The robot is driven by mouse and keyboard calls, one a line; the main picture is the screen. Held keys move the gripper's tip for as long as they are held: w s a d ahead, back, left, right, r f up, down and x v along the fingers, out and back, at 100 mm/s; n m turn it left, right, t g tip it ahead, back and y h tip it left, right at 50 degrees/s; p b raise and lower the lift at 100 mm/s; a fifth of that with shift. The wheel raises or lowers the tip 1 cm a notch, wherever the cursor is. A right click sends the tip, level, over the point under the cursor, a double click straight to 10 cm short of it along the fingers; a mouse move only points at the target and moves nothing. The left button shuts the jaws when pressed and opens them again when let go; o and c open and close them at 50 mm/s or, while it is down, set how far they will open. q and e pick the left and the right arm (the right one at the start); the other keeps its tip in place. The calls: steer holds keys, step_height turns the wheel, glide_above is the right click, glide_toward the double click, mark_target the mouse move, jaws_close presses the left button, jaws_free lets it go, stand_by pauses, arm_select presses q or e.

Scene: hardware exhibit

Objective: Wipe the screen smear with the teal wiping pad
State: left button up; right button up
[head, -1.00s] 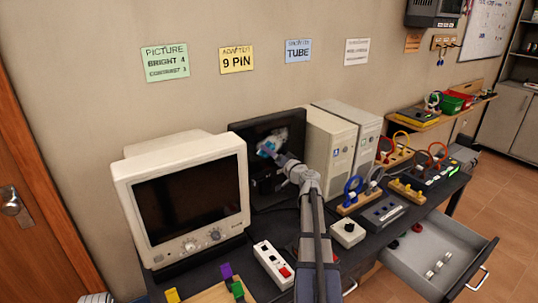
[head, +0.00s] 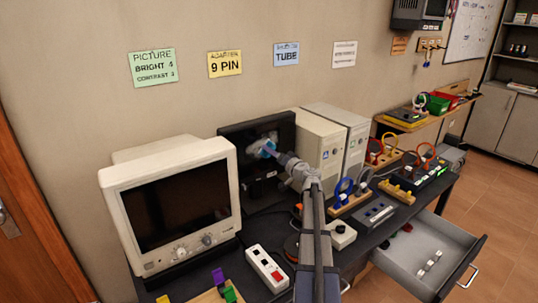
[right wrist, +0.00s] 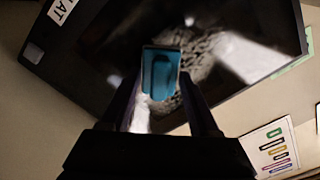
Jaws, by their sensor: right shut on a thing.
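The dark flat screen (head: 231,138) stands on the desk against the wall, to the right of the beige CRT monitor. A pale grey, cloudy smear (head: 258,146) lies on its upper part; in the right wrist view the smear (right wrist: 199,62) spreads behind and right of the pad. My right gripper (head: 275,154) is shut on the teal wiping pad (head: 267,150), holding it in front of the smear. The pad (right wrist: 162,70) sits between the fingers in the right wrist view. I cannot tell whether it touches the screen. My left gripper is out of view.
The beige CRT monitor (head: 170,203) stands close on the left and two beige computer towers (head: 318,147) close on the right. A power strip (head: 267,269) lies in front. An open drawer (head: 420,262) juts out at the right.

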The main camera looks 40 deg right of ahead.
mark_target(279, 140)
steer(key=shift+s+d, duration=0.15)
steer(key=shift+d, duration=0.95)
steer(key=shift+d, duration=0.1)
steer(key=shift+s+d, duration=0.1)
steer(key=shift+d, duration=1.75)
steer(key=shift+r+p, duration=0.95)
steer(key=shift+a, duration=0.15)
steer(key=shift+a, duration=1.85)
